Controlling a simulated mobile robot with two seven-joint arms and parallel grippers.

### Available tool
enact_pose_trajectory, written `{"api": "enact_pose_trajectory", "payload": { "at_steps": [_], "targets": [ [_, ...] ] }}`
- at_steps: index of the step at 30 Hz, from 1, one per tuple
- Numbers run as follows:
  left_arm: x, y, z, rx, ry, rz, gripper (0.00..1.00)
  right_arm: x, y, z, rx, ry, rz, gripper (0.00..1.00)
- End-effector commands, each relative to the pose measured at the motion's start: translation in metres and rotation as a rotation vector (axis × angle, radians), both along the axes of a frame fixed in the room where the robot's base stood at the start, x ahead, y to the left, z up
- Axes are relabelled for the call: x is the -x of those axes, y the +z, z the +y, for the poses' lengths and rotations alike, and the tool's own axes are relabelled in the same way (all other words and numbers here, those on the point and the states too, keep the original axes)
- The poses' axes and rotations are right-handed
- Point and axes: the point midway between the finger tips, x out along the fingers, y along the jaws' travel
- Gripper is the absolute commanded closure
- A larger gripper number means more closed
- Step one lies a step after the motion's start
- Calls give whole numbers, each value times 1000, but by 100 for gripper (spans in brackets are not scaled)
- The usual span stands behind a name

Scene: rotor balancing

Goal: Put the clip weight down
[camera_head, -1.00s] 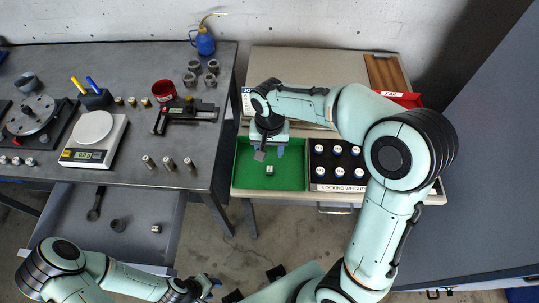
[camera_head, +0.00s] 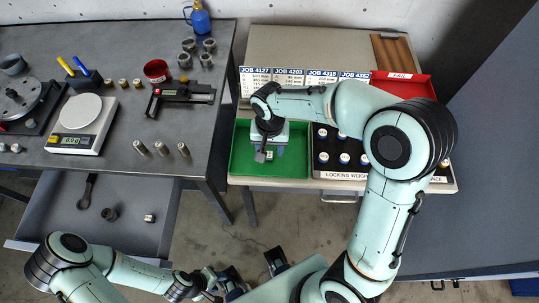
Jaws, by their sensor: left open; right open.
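A small silver block (camera_head: 269,154), which looks like the clip weight, lies in the green tray (camera_head: 240,166). My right gripper (camera_head: 267,151) is over the tray, with its fingers open right beside the block in the picture. I cannot tell whether a finger touches it, and the gripper partly covers the view there. My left gripper (camera_head: 217,287) is open and empty at the bottom of the picture, low in front of the drawer.
A black rack of white-topped locking weights (camera_head: 340,165) adjoins the tray on the right. Behind stand job cards (camera_head: 290,80) and a red FAIL bin (camera_head: 405,86). The left bench holds a scale (camera_head: 82,122), a caliper (camera_head: 185,94) and metal cylinders. An open drawer (camera_head: 140,195) sits below.

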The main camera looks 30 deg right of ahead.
Motion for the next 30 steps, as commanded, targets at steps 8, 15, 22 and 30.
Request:
{"api": "enact_pose_trajectory", "payload": {
  "at_steps": [8, 15, 22, 30],
  "targets": [
    [1, -3, 0, 1, -1, 2, 57, 4, -38, 3, 1, -1, 4, 49],
    [1, -3, 0, 1, 0, 2, 57, 3, -40, 3, 0, -1, 1, 49],
    [1, -3, 0, 1, 0, 2, 57, 3, -40, 3, 0, -1, 1, 100],
    [1, -3, 0, 0, 1, 1, 57, 3, -39, 3, 0, 0, 1, 100]
  ]
}}
